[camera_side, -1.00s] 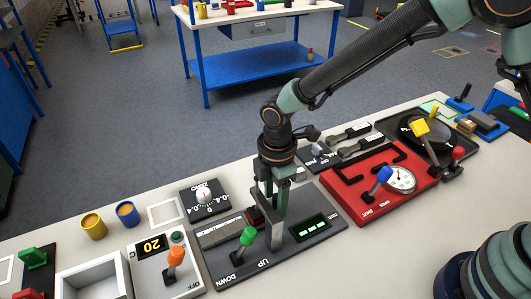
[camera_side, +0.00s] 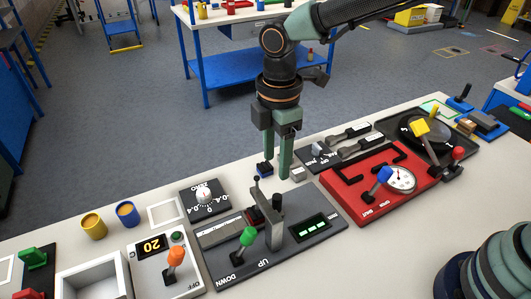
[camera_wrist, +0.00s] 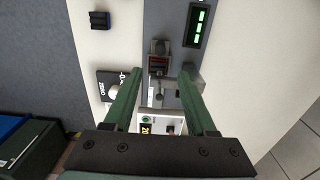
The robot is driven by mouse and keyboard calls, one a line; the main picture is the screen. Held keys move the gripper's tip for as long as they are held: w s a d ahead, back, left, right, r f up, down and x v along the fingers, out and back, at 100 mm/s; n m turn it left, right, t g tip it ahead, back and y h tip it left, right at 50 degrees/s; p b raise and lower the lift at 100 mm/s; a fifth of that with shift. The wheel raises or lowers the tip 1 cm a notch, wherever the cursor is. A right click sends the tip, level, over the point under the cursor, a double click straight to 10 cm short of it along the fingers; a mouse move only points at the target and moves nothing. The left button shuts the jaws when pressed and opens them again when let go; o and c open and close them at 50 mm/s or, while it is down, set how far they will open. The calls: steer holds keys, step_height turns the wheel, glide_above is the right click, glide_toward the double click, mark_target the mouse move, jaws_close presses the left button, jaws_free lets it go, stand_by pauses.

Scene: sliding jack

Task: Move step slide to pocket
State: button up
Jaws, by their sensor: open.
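The grey jack panel (camera_side: 235,262) lies on the bench with UP and DOWN marks and a green-knobbed lever (camera_side: 246,240). I cannot tell which part is the step slide or which is the pocket. My gripper (camera_side: 276,167) is open and empty, above and behind the post, apart from it. In the wrist view, the dark red block (camera_wrist: 158,66) shows between and beyond the fingers of my gripper (camera_wrist: 160,75).
A red maze panel (camera_side: 350,195) with a dial and blue knob is at right. A ZERO knob panel (camera_side: 204,198) and a counter box (camera_side: 160,262) are at left.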

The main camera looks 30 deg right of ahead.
step_height(320, 180, up, 8)
stand_by(0.9)
steer(key=s+d+r+m+t, duration=0.1)
steer(key=s+d+m, duration=0.3)
steer(key=d+m, duration=0.5)
steer(key=s+d+r+m+t, duration=0.1)
steer(key=s+d+m+t, duration=0.3)
steer(key=d+m, duration=0.5)
steer(key=d, duration=0.6)
steer(key=shift+t, duration=0.3)
